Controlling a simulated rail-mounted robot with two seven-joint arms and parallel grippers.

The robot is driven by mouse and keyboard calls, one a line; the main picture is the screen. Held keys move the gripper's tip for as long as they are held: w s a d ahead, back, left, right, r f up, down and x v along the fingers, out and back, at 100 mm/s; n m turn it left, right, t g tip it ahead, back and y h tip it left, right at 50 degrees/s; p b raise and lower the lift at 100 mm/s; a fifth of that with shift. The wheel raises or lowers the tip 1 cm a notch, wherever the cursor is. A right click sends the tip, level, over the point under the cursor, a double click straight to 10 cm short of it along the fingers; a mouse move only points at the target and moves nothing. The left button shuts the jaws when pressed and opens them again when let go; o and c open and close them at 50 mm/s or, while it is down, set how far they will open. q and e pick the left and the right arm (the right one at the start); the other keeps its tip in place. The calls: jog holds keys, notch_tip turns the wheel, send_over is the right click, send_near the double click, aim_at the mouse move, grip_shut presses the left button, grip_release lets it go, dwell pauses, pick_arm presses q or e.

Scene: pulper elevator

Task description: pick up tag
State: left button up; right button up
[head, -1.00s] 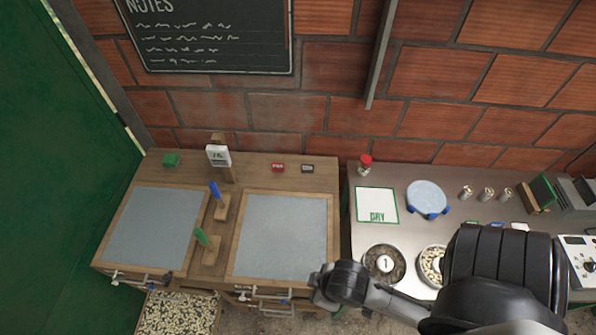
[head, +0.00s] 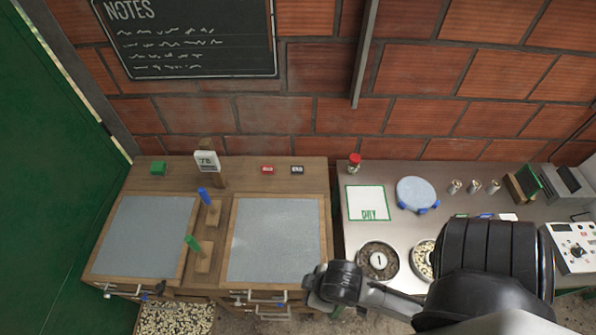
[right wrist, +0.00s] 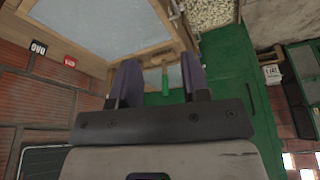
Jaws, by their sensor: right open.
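Several small tags or markers show, and I cannot tell which is the named tag. In the head view, a red tag (head: 267,170) and a black tag (head: 297,170) lie at the back of the wooden bench. A blue marker (head: 205,194) and a green marker (head: 194,243) stand on wooden holders between two grey-topped trays. In the right wrist view, my right gripper (right wrist: 158,78) is open and empty. The green marker (right wrist: 165,80) appears between its fingers, beyond them. The red tag (right wrist: 69,62) and black tag (right wrist: 38,47) are left. My left gripper is out of view.
The left tray (head: 145,237) and right tray (head: 275,240) fill the bench. A green block (head: 158,168) and a small display (head: 207,161) stand behind. A steel table (head: 355,228) on the right holds a white mat, bowls and a blue disc.

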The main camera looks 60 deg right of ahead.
jog(key=shift+d, duration=0.15)
jog(key=shift+c, duration=0.6)
